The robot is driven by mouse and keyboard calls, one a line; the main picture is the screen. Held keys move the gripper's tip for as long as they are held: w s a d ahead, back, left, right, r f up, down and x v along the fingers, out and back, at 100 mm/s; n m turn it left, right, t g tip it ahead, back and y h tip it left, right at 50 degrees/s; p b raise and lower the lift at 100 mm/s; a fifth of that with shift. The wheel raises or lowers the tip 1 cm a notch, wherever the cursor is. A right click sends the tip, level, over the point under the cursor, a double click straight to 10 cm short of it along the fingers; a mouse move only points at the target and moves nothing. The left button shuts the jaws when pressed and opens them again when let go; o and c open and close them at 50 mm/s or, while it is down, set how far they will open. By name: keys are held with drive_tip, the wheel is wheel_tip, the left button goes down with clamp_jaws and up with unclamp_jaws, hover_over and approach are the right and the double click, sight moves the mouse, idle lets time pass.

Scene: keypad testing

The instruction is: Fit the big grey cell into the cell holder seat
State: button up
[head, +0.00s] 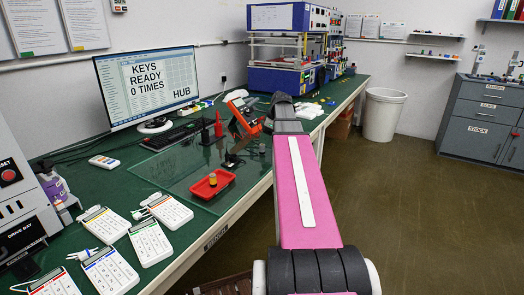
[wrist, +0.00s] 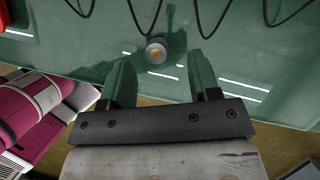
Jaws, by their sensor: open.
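A small round grey cell with a copper-coloured top (wrist: 156,52) stands in the wrist view, near the fingertips of my gripper (wrist: 162,72). The gripper is open, with a finger on either side and no visible contact with the cell. In the head view, a small grey piece (head: 262,148) by the bench's front edge looks like this cell. My pink arm reaches over that edge and the fingers are hard to make out there. An orange-red device with a dark face (head: 244,119) stands behind on the bench. I cannot tell for sure which part is the holder seat.
A red tray (head: 196,192) holds a yellow and dark cell (head: 212,180). A small black piece (head: 232,160) lies on the glass mat (head: 165,170). Several white keypads (head: 150,242) lie at front left. A monitor (head: 150,85) and keyboard stand behind. Open floor lies right.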

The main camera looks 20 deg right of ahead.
sight(262, 149)
drive_tip(key=x, duration=0.4)
drive_tip(key=shift+s+f, duration=0.25)
drive_tip(key=shift+s, duration=0.05)
drive_tip(key=c, duration=1)
drive_tip(key=shift+r, duration=0.15)
